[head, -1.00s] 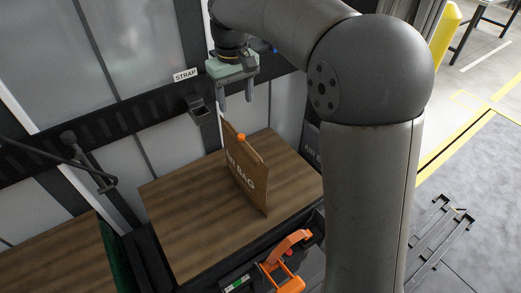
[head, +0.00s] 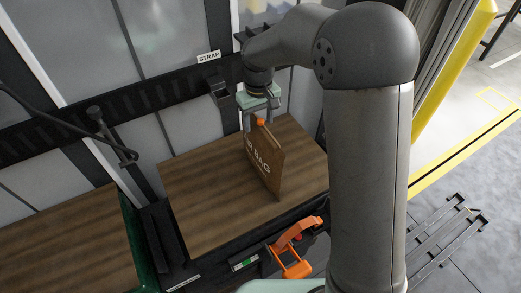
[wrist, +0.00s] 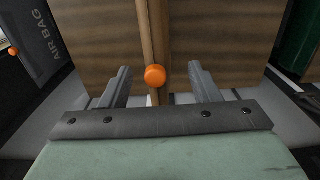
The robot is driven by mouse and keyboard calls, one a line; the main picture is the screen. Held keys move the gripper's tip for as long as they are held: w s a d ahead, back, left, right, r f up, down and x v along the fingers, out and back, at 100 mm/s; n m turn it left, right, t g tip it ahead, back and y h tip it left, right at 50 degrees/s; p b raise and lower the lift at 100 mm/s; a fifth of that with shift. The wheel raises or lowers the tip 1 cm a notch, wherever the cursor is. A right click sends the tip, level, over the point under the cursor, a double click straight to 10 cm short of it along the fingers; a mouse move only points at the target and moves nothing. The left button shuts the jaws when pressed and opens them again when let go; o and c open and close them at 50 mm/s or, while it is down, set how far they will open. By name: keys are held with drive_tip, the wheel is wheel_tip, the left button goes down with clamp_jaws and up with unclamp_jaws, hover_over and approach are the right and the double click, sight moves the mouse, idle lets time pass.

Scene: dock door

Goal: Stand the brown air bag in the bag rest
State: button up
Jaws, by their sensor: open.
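The brown air bag (head: 264,164) stands upright on edge on the brown wood-grained top (head: 215,190), its printed face toward the lower left. An orange knob (head: 260,122) sits at its upper edge. My gripper (head: 262,118) is open at the top of the bag, pointing down. In the wrist view, the knob (wrist: 155,75) and the bag's narrow edge (wrist: 152,35) lie between the two spread fingers (wrist: 160,74). I see no grip on the bag. I cannot tell for sure which thing is the bag rest.
A STRAP label (head: 208,57) is on the back wall. A metal frame (head: 445,238) lies on the floor at right.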

sight(261, 150)
drive_tip(key=shift+d+f+p, duration=0.15)
drive_tip(key=shift+f, duration=0.8)
drive_tip(key=shift+d+f+p, duration=0.1)
drive_tip(key=shift+f+p, duration=0.05)
drive_tip(key=shift+f, duration=0.75)
clamp_jaws()
drive_tip(key=shift+r, duration=0.15)
